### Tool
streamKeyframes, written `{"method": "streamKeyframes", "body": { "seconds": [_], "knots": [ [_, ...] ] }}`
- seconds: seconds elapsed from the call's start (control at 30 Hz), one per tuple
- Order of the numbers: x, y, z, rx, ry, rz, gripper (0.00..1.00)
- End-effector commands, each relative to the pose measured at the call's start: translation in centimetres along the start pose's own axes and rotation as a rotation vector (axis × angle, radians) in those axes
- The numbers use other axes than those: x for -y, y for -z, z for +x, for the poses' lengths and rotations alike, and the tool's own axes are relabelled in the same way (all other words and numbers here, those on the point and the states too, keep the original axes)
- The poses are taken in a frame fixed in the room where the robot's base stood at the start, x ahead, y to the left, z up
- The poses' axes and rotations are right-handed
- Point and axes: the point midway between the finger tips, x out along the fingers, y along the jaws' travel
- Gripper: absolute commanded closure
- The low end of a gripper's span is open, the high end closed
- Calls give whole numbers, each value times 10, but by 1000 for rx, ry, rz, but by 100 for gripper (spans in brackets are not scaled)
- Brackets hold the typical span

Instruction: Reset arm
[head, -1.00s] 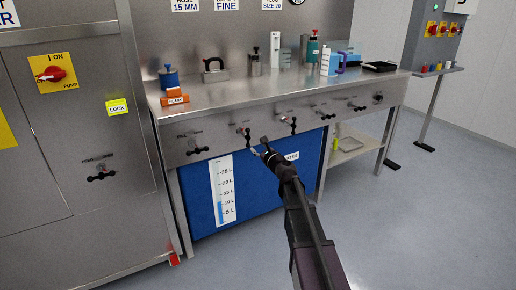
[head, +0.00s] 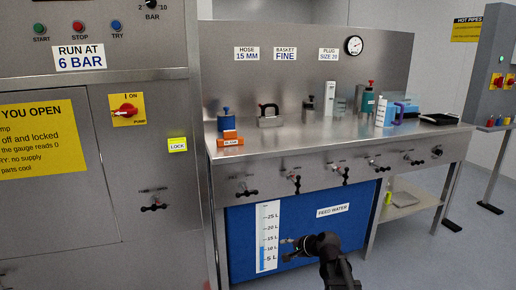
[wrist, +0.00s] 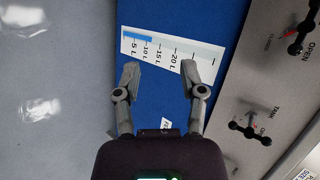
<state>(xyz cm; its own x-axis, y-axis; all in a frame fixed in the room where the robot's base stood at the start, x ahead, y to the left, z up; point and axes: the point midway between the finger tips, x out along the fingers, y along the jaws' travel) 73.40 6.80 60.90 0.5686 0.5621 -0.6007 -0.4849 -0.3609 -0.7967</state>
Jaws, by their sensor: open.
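My gripper (head: 288,249) is low in front of the blue feed water tank (head: 340,228), near the lower part of its white level scale (head: 267,236). In the wrist view my gripper (wrist: 160,80) shows two spread fingers with nothing between them. The level scale (wrist: 170,50) lies just beyond the fingertips in that view, and a gap seems to remain. The blue on the scale reaches about the 10 L mark.
A row of black-handled valves (head: 294,181) runs along the bench front above my gripper. The steel bench (head: 340,140) holds a blue bottle, an orange block and other items. A steel cabinet (head: 90,200) with a red pump switch (head: 125,110) stands left.

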Motion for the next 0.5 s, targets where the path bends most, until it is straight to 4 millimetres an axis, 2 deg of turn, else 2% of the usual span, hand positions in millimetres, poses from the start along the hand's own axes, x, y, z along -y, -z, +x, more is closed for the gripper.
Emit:
{"method": "streamKeyframes", "body": {
  "seconds": [0.03,0.1,0.3,0.5],
  "knots": [
    [-16,-12,-4,14,-63,-74,47],
    [-37,-24,-10,36,-159,-181,47],
    [-97,-50,-35,121,-433,-459,47],
    [-138,-63,-63,206,-643,-638,47]
  ]
}}
